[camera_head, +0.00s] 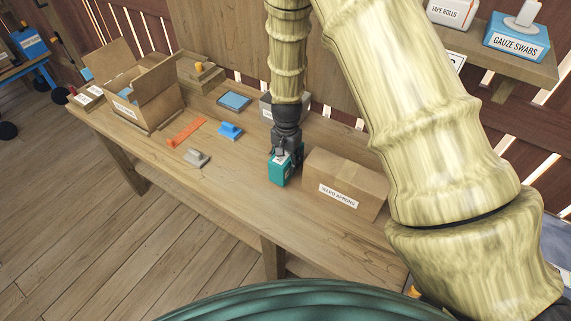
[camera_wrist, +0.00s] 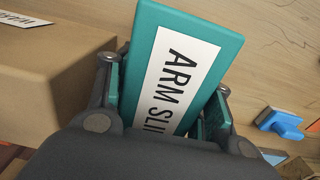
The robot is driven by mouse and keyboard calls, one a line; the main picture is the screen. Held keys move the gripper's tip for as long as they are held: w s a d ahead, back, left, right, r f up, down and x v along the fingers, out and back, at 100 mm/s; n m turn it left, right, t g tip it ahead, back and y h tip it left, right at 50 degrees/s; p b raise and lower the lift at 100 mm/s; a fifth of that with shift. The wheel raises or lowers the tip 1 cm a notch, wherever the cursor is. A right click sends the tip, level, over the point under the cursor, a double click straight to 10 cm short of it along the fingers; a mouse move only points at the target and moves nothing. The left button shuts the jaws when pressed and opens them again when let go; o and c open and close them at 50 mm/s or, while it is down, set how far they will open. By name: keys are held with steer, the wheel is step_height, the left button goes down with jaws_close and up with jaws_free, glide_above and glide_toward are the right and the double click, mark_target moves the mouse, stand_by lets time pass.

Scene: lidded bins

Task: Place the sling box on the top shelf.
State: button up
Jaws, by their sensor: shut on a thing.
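The sling box is a teal box (camera_head: 279,170) with a white label, standing on the wooden table beside a cardboard carton. In the wrist view the sling box (camera_wrist: 183,62) fills the middle, its label reading "ARM SLI" before it is cut off by my gripper. My gripper (camera_head: 286,150) points down from above and is shut on the box. In the wrist view its two fingers (camera_wrist: 165,105) lie on either side of the box. A shelf (camera_head: 520,62) at the upper right carries a gauze swabs box (camera_head: 517,40) and a tape rolls box (camera_head: 452,11).
The carton labelled "HAND APRONS" or similar (camera_head: 345,183) stands close right of the sling box. An open carton (camera_head: 135,90), an orange strip (camera_head: 186,132), a blue block (camera_head: 230,131) and a grey block (camera_head: 197,158) are on the table (camera_head: 235,195). The table's front is clear.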

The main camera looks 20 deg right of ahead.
steer(key=shift+s+f+p, duration=0.3)
steer(key=shift+s+f, duration=0.15)
steer(key=shift+s, duration=0.25)
steer(key=shift+d+f, duration=0.1)
steer(key=shift+f, duration=0.3)
steer(key=shift+w+f, duration=0.6)
steer(key=shift+f, duration=0.1)
steer(key=shift+c, duration=0.5)
steer(key=shift+s+r, duration=0.25)
steer(key=shift+s, duration=0.05)
steer(key=shift+f, duration=0.15)
steer(key=o, duration=0.9)
steer(key=shift+w+f, duration=0.15)
steer(key=shift+w, duration=0.05)
steer(key=shift+s+r, duration=0.15)
steer(key=shift+r, duration=0.05)
